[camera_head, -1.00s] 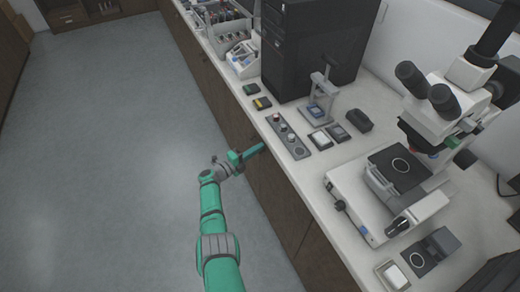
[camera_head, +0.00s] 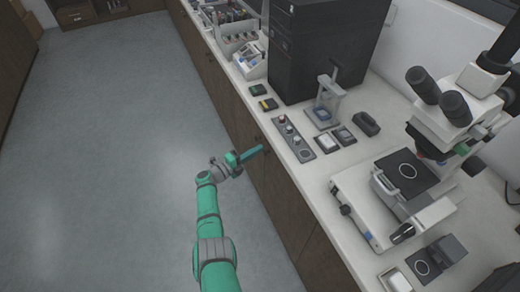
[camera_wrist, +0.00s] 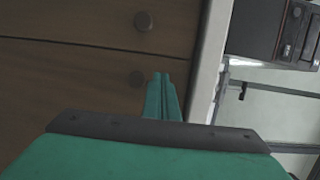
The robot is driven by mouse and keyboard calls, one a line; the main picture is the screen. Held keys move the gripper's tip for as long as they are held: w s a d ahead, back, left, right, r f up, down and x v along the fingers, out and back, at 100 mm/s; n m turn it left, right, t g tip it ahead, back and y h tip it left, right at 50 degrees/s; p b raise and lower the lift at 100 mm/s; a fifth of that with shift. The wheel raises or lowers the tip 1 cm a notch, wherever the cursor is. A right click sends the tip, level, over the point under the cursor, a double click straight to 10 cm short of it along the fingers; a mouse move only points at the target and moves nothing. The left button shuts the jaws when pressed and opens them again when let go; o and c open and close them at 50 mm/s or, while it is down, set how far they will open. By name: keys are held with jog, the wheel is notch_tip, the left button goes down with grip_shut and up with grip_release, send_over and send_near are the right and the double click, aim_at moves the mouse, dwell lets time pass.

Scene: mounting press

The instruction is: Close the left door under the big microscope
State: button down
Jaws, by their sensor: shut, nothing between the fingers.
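The big white microscope (camera_head: 440,150) stands on the counter at the right in the head view. Dark brown cabinet fronts (camera_head: 285,215) run below the counter edge. In the wrist view two brown door panels (camera_wrist: 80,75) fill the left side, each with a round dark knob, one upper (camera_wrist: 143,21) and one lower (camera_wrist: 137,78). A thin seam runs between the panels, and they look flush there. My green gripper (camera_head: 262,149) is shut and empty, beside the cabinet front just below the counter edge. In the wrist view its fingertips (camera_wrist: 161,76) overlap the panel near the lower knob; contact cannot be told.
The pale counter (camera_head: 350,164) holds a black computer tower (camera_head: 315,50), a strip with knobs (camera_head: 292,139), a small stand (camera_head: 325,100) and small dark blocks. The grey floor (camera_head: 110,170) left of the cabinets is clear.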

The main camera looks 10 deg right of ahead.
jog(key=w+a+v, duration=0.1)
jog(key=v, duration=1)
jog(key=shift+w, duration=0.4)
jog(key=shift+f, duration=0.1)
jog(key=s+d+f+n+t, duration=0.3)
jog(key=s+d+n+t, duration=0.3)
jog(key=d, duration=0.5)
jog(key=s+d+n+t+y, duration=0.2)
jog(key=s+n+y, duration=0.15)
jog(key=s, duration=0.35)
jog(key=s+d+n+t+y, duration=0.2)
jog(key=s+n+y, duration=0.1)
jog(key=s+n, duration=0.3)
jog(key=s+a+r+n+y, duration=0.25)
jog(key=s+n+y, duration=0.2)
jog(key=s, duration=0.65)
jog(key=s+a+r+n+y, duration=0.25)
jog(key=s+n, duration=0.25)
jog(key=s, duration=0.6)
jog(key=s+a+r+n+g+y, duration=0.1)
jog(key=s+a+r+n+g, duration=0.3)
jog(key=s+r, duration=0.6)
jog(key=s+a, duration=0.2)
jog(key=s, duration=0.2)
jog(key=shift+s+a+r+n+y, duration=0.2)
jog(key=shift+a+r+n+y, duration=0.05)
jog(key=shift+r+n+y, duration=0.1)
